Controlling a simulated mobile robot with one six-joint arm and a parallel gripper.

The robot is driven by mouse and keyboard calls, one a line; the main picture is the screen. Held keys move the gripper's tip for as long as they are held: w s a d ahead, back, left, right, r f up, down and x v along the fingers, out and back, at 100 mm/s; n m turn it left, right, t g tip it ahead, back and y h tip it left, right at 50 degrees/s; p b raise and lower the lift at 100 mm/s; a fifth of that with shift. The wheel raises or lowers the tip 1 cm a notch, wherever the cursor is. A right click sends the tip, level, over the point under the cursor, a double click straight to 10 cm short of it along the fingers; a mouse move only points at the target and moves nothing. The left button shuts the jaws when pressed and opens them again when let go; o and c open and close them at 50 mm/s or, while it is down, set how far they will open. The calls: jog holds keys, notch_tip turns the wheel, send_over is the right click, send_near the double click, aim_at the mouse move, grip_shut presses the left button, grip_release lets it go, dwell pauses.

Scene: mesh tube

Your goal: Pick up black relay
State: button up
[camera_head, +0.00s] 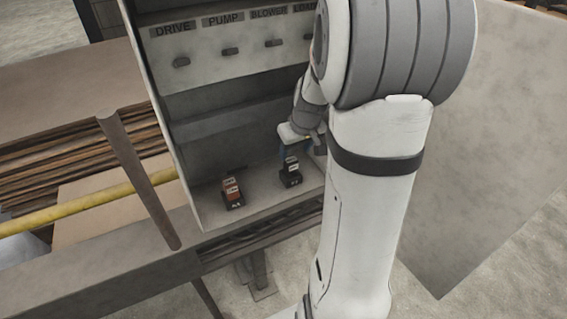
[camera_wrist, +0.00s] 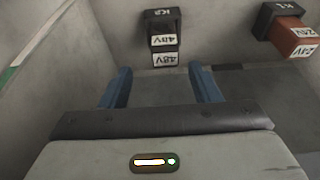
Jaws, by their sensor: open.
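The black relay (camera_head: 291,172) stands in its base on the cabinet floor in the head view, to the right of the red relay (camera_head: 231,190). In the wrist view the black relay (camera_wrist: 164,42) shows white 48V labels, with its base marked K2. My gripper (camera_wrist: 160,82) is open, its two blue fingers pointing toward the black relay, which lies beyond and roughly between the tips. Nothing is between the fingers. In the head view my gripper (camera_head: 297,148) is beside and above the black relay, partly hidden by my arm.
The red relay (camera_wrist: 296,38), marked 24V, stands in a base marked K1, at right in the wrist view. The cabinet's side wall (camera_wrist: 50,70) is close on the left there. A panel with labelled knobs (camera_head: 229,51) is above. The floor between the relays is clear.

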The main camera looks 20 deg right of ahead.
aim_at(291, 160)
jog(key=x, duration=0.7)
jog(key=shift+s+a+f+b, duration=0.1)
jog(key=shift+a+b, duration=0.25)
jog(key=shift+c, duration=0.2)
jog(key=c, duration=1)
